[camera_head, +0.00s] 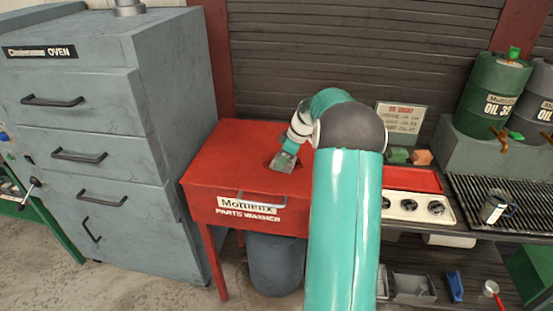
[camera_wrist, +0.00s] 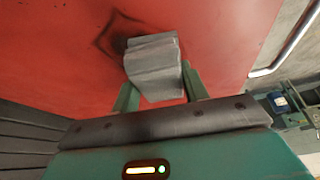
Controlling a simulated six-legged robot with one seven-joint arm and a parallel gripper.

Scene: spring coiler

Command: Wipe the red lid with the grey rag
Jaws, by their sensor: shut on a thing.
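The red lid (camera_head: 237,150) is the flat top of the parts washer, and it fills most of the wrist view (camera_wrist: 225,40). The grey rag (camera_wrist: 152,60) is a folded pad between the two green fingers of my gripper (camera_wrist: 160,82), which is shut on it. In the head view the rag (camera_head: 284,162) is over the right part of the lid, at or very near its surface; contact is not certain. A dark smudge (camera_wrist: 112,30) shows on the lid beside the rag, partly behind it. My arm hides the lid's right end in the head view.
A grey oven (camera_head: 90,110) stands close on the left. A lid handle (camera_head: 262,197) is at the front edge. On the right are a sign (camera_head: 401,117), a red-and-white tray (camera_head: 415,207), a grate (camera_head: 515,195) and oil drums (camera_head: 490,95).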

